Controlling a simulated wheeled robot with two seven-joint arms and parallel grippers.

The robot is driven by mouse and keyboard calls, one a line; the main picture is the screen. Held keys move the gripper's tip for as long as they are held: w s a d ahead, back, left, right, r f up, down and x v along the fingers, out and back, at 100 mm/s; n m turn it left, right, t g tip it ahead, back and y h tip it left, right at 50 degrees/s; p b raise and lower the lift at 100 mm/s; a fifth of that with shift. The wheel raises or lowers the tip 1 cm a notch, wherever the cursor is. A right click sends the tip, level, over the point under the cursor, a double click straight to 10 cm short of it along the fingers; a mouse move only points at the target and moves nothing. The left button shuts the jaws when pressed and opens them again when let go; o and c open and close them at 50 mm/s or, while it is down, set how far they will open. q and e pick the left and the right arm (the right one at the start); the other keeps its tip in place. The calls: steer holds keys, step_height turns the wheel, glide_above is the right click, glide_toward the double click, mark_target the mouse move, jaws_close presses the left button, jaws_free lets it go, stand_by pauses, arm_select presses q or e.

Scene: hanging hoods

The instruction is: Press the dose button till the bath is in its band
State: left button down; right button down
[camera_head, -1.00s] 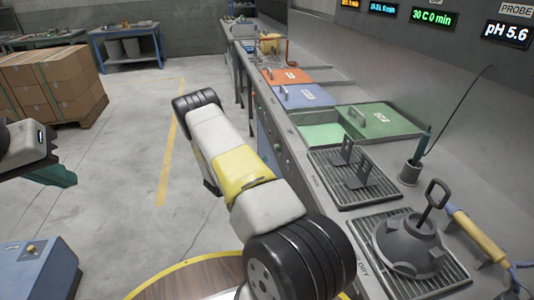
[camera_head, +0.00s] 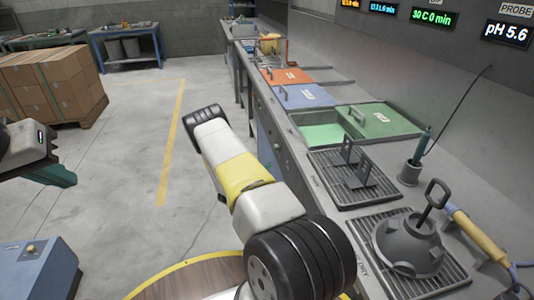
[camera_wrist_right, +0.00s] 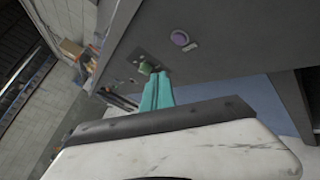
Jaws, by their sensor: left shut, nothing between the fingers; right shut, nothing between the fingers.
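The probe display (camera_head: 507,30) reads pH 5.6. The bath with green liquid (camera_head: 322,134) is partly uncovered, its green lid (camera_head: 381,120) set to the right. In the right wrist view, the bench's front panel carries a green button (camera_wrist_right: 145,68) and a purple round button (camera_wrist_right: 180,38); I cannot read which is the dose button. My right gripper (camera_wrist_right: 152,80) is shut and empty, its teal tips close to the green button; contact cannot be told. In the head view it is hidden beyond my forearm. My left gripper (camera_head: 66,178) is shut and empty over the floor.
Orange (camera_head: 286,76) and blue (camera_head: 303,95) lids lie farther along the bench. Strapped boxes (camera_head: 50,85) and a blue cabinet (camera_head: 38,272) stand left; floor between is clear.

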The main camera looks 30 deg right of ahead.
steer(key=shift+s+d, duration=0.2)
steer(key=shift+d, duration=0.6)
steer(key=shift+s+d, duration=0.2)
steer(key=shift+d, duration=0.6)
steer(key=shift+s+d, duration=0.2)
steer(key=shift+d, duration=0.6)
steer(key=shift+d, duration=0.1)
steer(key=shift+s+d, duration=0.1)
steer(key=shift+d, duration=0.2)
steer(key=shift+s+d, duration=0.1)
steer(key=shift+d, duration=0.3)
stand_by(0.6)
stand_by(0.4)
steer(key=shift+w+a, duration=0.2)
steer(key=shift+a, duration=0.6)
steer(key=a, duration=0.2)
steer(key=w+a, duration=0.1)
steer(key=a, duration=0.2)
steer(key=shift+w, duration=0.1)
